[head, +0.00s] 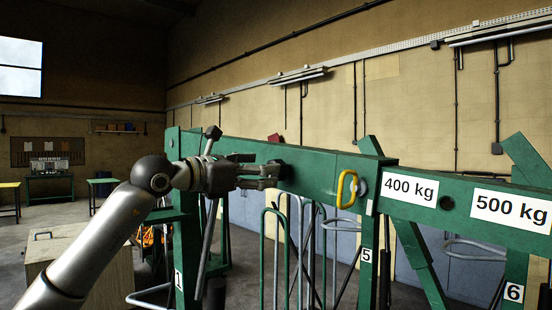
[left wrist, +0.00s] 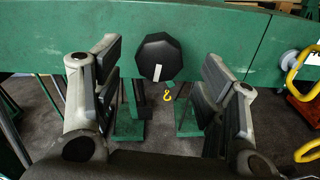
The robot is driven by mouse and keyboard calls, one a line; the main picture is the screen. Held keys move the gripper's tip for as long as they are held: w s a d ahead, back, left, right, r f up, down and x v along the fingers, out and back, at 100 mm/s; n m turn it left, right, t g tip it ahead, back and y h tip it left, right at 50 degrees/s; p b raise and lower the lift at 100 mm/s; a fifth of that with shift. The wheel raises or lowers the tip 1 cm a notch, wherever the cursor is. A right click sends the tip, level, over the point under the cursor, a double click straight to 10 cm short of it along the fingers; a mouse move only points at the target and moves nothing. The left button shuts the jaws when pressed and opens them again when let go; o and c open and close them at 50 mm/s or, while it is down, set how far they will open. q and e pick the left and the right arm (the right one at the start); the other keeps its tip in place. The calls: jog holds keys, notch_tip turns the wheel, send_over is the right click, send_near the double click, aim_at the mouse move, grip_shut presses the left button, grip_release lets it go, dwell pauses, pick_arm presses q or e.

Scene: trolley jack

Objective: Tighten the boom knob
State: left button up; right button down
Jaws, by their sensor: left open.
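The boom knob is a black octagonal knob (left wrist: 159,57) with a white mark, on the side of the green boom (left wrist: 215,32). In the left wrist view it sits between my two open fingers, with a gap on each side. In the head view my left gripper (head: 268,172) reaches from the left to the boom (head: 320,173), fingers pointing right. The fingers hide part of the dark knob there. I cannot tell how deep the fingertips reach around it. My right gripper is not in view.
A yellow handle (head: 347,189) sticks out from the boom to the right of the gripper. White signs reading 400 kg (head: 410,190) and 500 kg (head: 511,210) are farther right. Green stand legs are below. A yellow hook (left wrist: 167,96) shows beneath the knob. A wooden box (head: 80,270) stands behind my left arm.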

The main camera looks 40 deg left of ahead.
aim_at(284, 170)
pick_arm(q)
jog(key=shift+w+d+p, duration=0.15)
jog(key=shift+w+p, duration=0.55)
jog(key=shift+w, duration=0.75)
jog(key=shift+w+d+p, duration=0.1)
jog(key=shift+w+p, duration=0.6)
jog(key=shift+w, duration=0.7)
jog(key=c, duration=1)
jog(key=shift+c, duration=0.2)
